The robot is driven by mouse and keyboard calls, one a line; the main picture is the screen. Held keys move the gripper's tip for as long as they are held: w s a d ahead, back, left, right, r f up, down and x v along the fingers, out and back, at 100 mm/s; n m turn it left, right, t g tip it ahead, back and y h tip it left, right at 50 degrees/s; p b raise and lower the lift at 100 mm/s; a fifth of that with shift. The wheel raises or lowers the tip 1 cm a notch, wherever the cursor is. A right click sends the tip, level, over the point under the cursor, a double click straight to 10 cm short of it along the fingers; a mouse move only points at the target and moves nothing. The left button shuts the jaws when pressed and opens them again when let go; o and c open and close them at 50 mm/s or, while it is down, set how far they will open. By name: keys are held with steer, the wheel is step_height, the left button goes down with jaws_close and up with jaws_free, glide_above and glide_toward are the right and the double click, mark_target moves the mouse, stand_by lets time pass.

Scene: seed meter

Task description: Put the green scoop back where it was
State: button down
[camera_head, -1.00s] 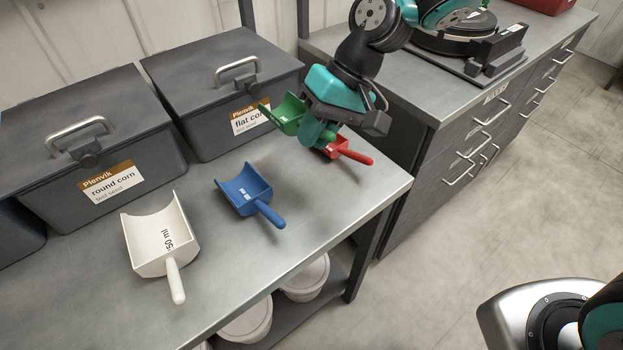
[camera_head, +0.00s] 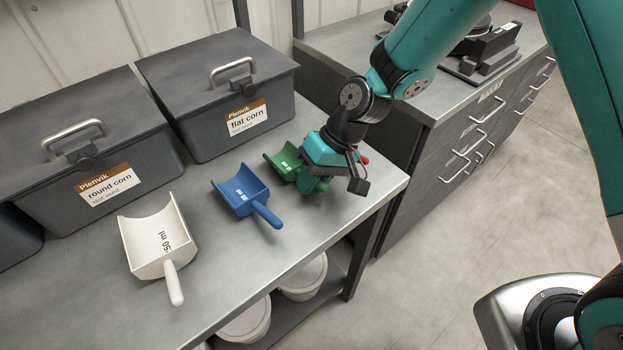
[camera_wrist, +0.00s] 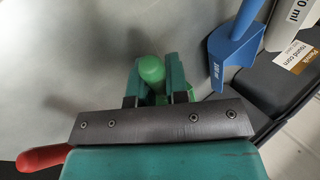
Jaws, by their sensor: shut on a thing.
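The green scoop (camera_head: 283,160) is at the right end of the metal bench, between the blue scoop and the red scoop. My gripper (camera_head: 317,184) is shut on its handle, and the handle's rounded end (camera_wrist: 151,69) shows between the two fingers in the wrist view. The scoop is low over the bench top; I cannot tell whether it touches it. Its bowl points toward the flat corn box and is largely hidden in the wrist view.
The blue scoop (camera_head: 243,192) lies close on the left, the white scoop (camera_head: 157,240) farther left. The red scoop (camera_wrist: 43,158) is close on the other side, mostly hidden behind my gripper in the head view. The flat corn box (camera_head: 217,92) and round corn box (camera_head: 88,150) stand behind.

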steer(key=shift+f, duration=0.2)
steer(key=c, duration=1.1)
jaws_free()
steer(key=shift+r, duration=0.1)
steer(key=shift+r, duration=0.25)
steer(key=b+v, duration=0.1)
steer(key=v, duration=1.1)
steer(key=s+d+r+t, duration=0.1)
steer(key=s+d+r, duration=0.1)
steer(key=s, duration=0.4)
steer(key=s+d+r+n+h, duration=0.1)
steer(key=s+r, duration=0.3)
steer(key=s, duration=0.2)
steer(key=s+d+r+n+t, duration=0.1)
steer(key=s+d+r, duration=0.1)
steer(key=s+r, duration=0.2)
steer(key=shift+s+d+t+h, duration=0.15)
steer(key=shift+s, duration=0.5)
steer(key=shift+s+d+t+h, duration=0.15)
steer(key=shift+s, duration=0.5)
